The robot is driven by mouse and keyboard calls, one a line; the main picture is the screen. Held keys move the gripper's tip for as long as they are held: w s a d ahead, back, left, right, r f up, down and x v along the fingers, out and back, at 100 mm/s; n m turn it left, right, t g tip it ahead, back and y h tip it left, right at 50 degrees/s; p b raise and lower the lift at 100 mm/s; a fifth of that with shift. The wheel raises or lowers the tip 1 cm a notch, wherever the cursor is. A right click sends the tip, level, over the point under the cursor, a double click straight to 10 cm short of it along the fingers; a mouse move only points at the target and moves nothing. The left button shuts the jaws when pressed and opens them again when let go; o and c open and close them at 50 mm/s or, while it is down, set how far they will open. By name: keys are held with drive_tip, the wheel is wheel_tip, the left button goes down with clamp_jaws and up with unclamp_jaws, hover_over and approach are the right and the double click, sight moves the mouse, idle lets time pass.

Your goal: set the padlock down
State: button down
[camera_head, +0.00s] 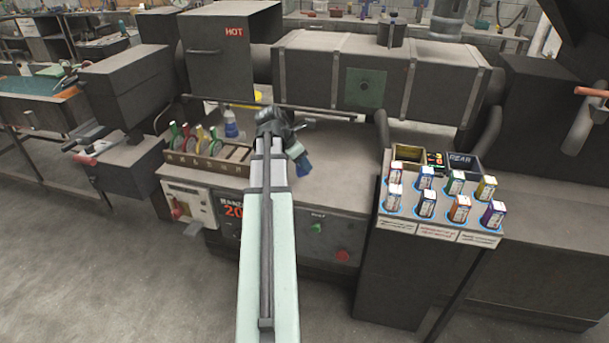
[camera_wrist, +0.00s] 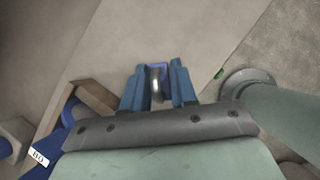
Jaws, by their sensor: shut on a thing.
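My gripper (camera_wrist: 157,86) has blue fingers and is shut on the padlock (camera_wrist: 157,68). Only a blue edge of the padlock and a bright metal part show between the fingers; the fingers hide the rest. In the head view my gripper (camera_head: 304,166) hangs at the front part of the grey bench top (camera_head: 345,155), and I cannot make out the padlock there. The bare bench surface lies behind the fingertips in the wrist view. I cannot tell whether the padlock touches it.
A rack (camera_head: 205,165) with several coloured items stands left of my gripper, with a blue-and-white bottle (camera_head: 231,125) behind it. A stand (camera_head: 440,215) with several labelled holders is at the right. A long machine housing (camera_head: 380,75) closes the back. The bench right of my gripper is clear.

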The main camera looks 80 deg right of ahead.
sight(303, 174)
drive_tip(key=shift+f, duration=2.4)
drive_tip(key=shift+f, duration=0.1)
drive_tip(key=c, duration=0.9)
unclamp_jaws()
drive_tip(key=v, duration=1.2)
